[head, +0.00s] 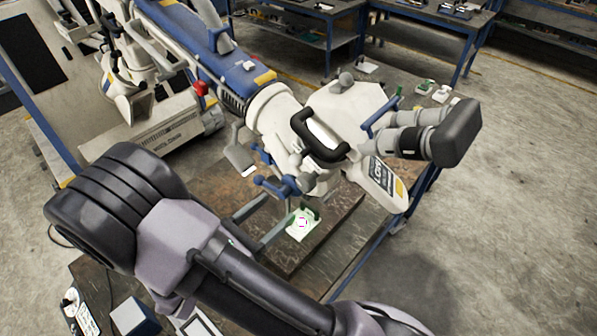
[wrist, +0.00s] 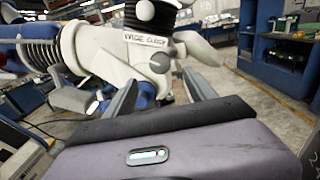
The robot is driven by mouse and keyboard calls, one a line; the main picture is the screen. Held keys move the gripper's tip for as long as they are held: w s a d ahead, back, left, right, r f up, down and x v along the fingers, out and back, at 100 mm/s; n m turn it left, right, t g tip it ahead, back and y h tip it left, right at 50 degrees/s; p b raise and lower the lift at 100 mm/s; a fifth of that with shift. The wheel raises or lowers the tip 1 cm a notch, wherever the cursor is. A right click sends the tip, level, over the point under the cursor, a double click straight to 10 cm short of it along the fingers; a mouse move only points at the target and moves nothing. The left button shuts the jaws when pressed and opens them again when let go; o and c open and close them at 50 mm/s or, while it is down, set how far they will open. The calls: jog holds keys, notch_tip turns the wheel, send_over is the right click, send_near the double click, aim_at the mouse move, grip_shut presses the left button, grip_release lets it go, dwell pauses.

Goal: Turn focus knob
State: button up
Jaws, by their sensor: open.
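The microscope (head: 275,100) is a large white and blue instrument on a jointed arm, with a black handle and twin eyepiece tubes. In the wrist view its white head (wrist: 120,50) fills the upper middle. A round grey knob (wrist: 160,63) sits on that head, beyond the fingers and between them in the picture. My gripper (wrist: 160,92) is open, with its two grey fingers apart and nothing between them. In the head view my gripper (head: 275,210) is low, beside the microscope head. I cannot tell whether either finger touches the microscope.
A dark worktop (head: 340,205) lies below the microscope, with a small green and white board (head: 302,224) on it. Blue-framed benches (head: 440,15) stand at the back. A blue cabinet (wrist: 285,60) is at the right in the wrist view. Concrete floor (head: 500,200) is open at the right.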

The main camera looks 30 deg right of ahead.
aim_at(302, 186)
jog(key=x, duration=1.2)
jog(key=shift+w+d+p, duration=0.15)
jog(key=shift+d+p, duration=0.15)
jog(key=shift+p, duration=0.1)
jog(key=shift+c, duration=0.5)
jog(key=c, duration=1.3)
jog(key=shift+f+m+b, duration=0.1)
jog(key=shift+m+b, duration=0.2)
jog(key=m+b, duration=0.2)
jog(key=m, duration=0.1)
jog(key=shift+f+b, duration=0.1)
jog(key=shift+b, duration=0.3)
jog(key=shift+m+b, duration=1.15)
jog(key=shift+m, duration=0.55)
